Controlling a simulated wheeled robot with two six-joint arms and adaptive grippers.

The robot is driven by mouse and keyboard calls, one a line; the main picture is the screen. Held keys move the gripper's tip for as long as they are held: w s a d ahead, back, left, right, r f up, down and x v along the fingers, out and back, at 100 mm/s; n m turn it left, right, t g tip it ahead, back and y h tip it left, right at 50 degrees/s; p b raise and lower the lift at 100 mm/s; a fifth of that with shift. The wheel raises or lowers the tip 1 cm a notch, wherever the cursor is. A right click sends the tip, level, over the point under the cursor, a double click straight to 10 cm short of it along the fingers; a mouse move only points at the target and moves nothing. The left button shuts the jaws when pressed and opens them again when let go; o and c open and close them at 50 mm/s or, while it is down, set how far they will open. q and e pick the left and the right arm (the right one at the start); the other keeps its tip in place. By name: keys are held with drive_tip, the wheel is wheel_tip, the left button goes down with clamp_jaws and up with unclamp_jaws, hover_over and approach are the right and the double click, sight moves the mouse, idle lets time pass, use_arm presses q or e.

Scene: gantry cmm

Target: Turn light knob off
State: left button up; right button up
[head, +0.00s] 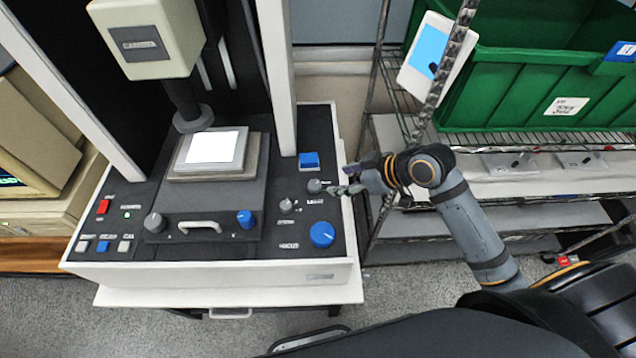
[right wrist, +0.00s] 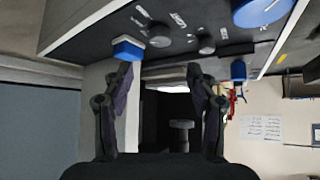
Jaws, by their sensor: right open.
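The machine's dark control panel (head: 330,150) carries several knobs, and the small labels beside most of them are too blurred to read, so I cannot tell for sure which is the light knob. A small grey knob (head: 314,186) sits near the panel's right edge, below a blue square button (head: 309,160). Another grey knob (head: 286,205) is to its lower left. My right gripper (head: 338,188) is just right of the upper grey knob, apparently not gripping it. In the right wrist view the open fingers (right wrist: 160,75) have no knob between them; a grey knob (right wrist: 160,36) and the blue button (right wrist: 128,48) lie beyond the tips.
A large blue focus knob (head: 321,234) is at the panel's lower right. A column (head: 277,75) rises behind the button. A wire rack (head: 540,142) with a green bin (head: 530,85) stands at the right, close to my right arm.

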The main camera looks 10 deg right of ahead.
sight(315, 185)
drive_tip(key=p+x, duration=0.1)
drive_tip(key=x, duration=0.9)
drive_tip(key=shift+a+f, duration=0.1)
drive_tip(key=shift+f, duration=0.2)
drive_tip(key=c, duration=1.2)
